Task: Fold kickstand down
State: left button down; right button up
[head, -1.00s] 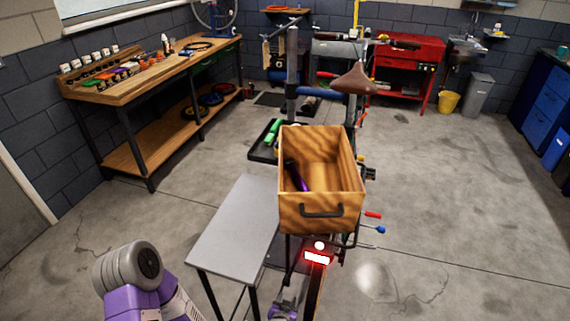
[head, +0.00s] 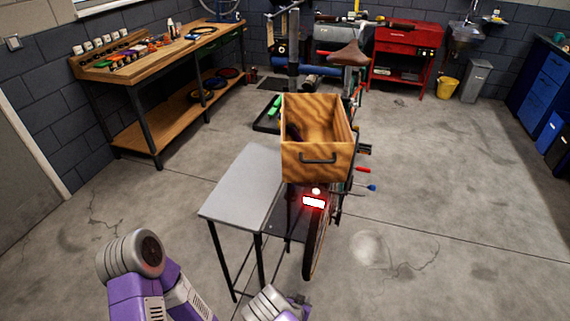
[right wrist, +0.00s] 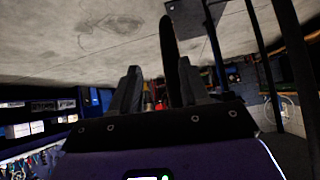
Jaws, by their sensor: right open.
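The bike stands with its rear wheel (head: 314,245) towards me, under a red-lit tail light (head: 314,202) and a wooden crate (head: 318,161). I cannot make out the kickstand in either view. My right gripper (right wrist: 158,88) is open and empty in the right wrist view, where the floor is at the top. The dark tyre (right wrist: 169,35) shows beyond and between its fingers. A purple and grey arm part of mine is at the bottom of the head view; I cannot tell which arm. My left arm's elbow shows at lower left, but its gripper is out of view.
A grey-topped table (head: 240,190) with thin black legs stands close left of the wheel. Red (head: 363,169) and blue (head: 371,187) tips stick out right of the bike. A wooden workbench (head: 165,60) is at the left wall. The floor (head: 440,210) on the right is clear.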

jog(key=s+d+r+g+y, duration=0.1)
jog(key=s+d+g, duration=0.1)
jog(key=s, duration=0.4)
jog(key=s+d+g+y, duration=0.1)
jog(key=s+d+g, duration=0.2)
jog(key=s, duration=0.3)
jog(key=shift+d+r+g, duration=0.2)
jog(key=shift+r+g, duration=0.15)
jog(key=shift+g, duration=0.15)
jog(key=s+r+y, duration=0.1)
jog(key=s+r, duration=0.2)
jog(key=s+a+r+n+g+y, duration=0.1)
jog(key=s+r+y, duration=0.1)
jog(key=s+r, duration=0.1)
jog(key=s+r+g+y, duration=0.1)
jog(key=s+r+y, duration=0.1)
jog(key=s+r, duration=0.2)
jog(key=shift+a+r+n, duration=0.2)
jog(key=shift+a+n, duration=0.1)
jog(key=shift+n, duration=0.1)
jog(key=shift+c, duration=0.3)
jog(key=shift+s+a+r, duration=0.1)
jog(key=shift+s+r, duration=0.2)
jog(key=shift+c, duration=1.1)
jog(key=c, duration=0.5)
jog(key=shift+s, duration=0.1)
grip_shut()
